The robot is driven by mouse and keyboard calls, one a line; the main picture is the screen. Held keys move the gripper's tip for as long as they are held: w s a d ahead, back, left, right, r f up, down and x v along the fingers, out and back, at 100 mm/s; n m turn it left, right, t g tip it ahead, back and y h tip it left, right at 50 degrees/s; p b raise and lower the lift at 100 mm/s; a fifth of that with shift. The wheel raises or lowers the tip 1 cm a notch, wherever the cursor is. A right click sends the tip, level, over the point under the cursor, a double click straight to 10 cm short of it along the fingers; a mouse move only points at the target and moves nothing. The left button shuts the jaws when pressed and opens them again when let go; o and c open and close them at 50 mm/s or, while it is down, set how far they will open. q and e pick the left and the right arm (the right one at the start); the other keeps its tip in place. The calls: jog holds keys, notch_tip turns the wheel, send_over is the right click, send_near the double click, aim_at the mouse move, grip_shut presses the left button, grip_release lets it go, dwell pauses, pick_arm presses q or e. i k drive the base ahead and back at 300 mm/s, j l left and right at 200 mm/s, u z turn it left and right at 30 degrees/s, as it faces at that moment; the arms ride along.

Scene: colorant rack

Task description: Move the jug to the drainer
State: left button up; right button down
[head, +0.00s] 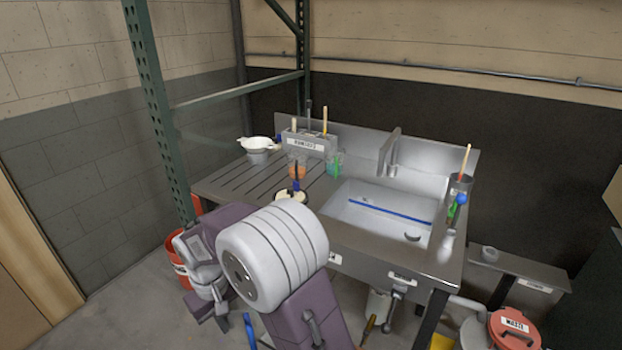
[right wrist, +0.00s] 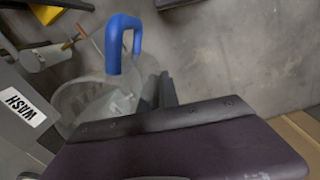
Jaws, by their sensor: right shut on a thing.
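The jug (right wrist: 82,98) is clear, with a blue handle (right wrist: 122,38), and shows in the right wrist view beside the sink front's WASH label. My right gripper (right wrist: 155,92) has its dark fingers closed at the jug's side. Its exact hold is partly hidden by my purple wrist. In the head view a blue piece (head: 249,330), which looks like the handle, shows below my arm. My arm covers most of the jug there. The drainer (head: 226,188) is the slatted metal board left of the sink basin. My left gripper is out of view.
The sink basin (head: 350,235) holds a blue rod.

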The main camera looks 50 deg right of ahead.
aim_at(266, 189)
jog(key=i+j+z, duration=0.2)
jog(key=i, duration=0.25)
jog(key=i+j+z, duration=0.25)
jog(key=i, duration=0.2)
